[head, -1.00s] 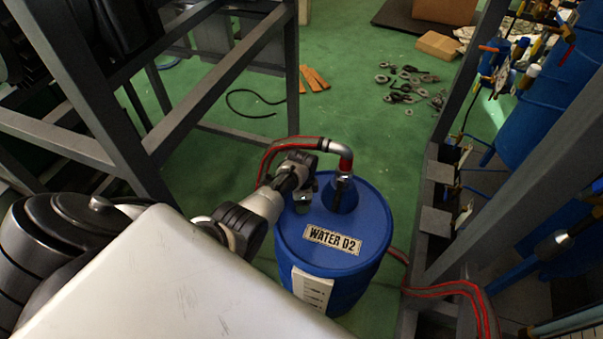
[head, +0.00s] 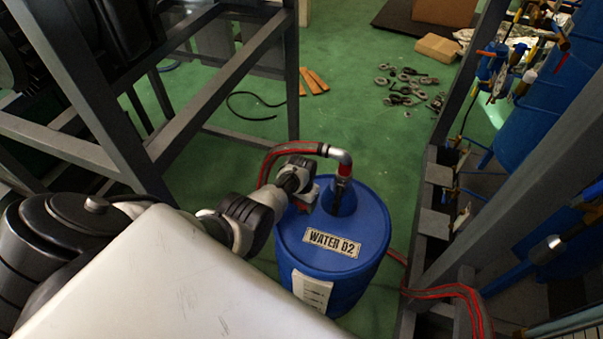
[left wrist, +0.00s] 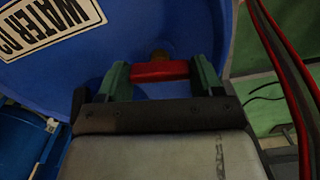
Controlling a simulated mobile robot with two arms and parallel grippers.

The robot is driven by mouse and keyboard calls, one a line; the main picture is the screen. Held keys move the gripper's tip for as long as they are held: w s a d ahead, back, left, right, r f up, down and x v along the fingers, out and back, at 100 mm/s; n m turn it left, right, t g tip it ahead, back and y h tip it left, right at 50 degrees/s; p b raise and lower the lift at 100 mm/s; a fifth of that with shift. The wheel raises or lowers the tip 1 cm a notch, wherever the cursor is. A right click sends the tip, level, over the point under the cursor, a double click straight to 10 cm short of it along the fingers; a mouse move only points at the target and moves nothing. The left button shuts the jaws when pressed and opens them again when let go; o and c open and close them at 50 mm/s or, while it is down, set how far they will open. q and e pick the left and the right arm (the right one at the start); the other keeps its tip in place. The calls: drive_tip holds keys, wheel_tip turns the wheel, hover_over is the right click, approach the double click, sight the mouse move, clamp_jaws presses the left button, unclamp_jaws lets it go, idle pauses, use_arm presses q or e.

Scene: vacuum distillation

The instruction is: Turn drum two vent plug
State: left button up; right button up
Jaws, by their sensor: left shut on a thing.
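The blue drum (head: 370,215) labelled WATER D2 stands on the green floor, right of my left arm. Its lid and label also show in the left wrist view (left wrist: 50,85). The vent plug is a red bar (left wrist: 158,71) above a small brassy fitting on the lid. My left gripper (left wrist: 157,76) has one green finger at each end of the red bar and is shut on it. In the head view my left gripper (head: 306,192) is at the lid's left edge and mostly hides the plug. My right gripper is not in view.
A red-striped hose (head: 285,150) runs behind my gripper to a metal elbow (head: 341,157) on the drum. Grey frame posts (head: 292,85) stand at left and right. Loose fittings (head: 405,85) lie on the floor beyond, with clear floor between.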

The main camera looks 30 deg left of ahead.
use_arm(q)
drive_tip(key=n, duration=0.3)
drive_tip(key=shift+n, duration=2.3)
drive_tip(key=shift+n+p, duration=0.3)
drive_tip(key=o, duration=0.9)
drive_tip(key=shift+o, duration=0.2)
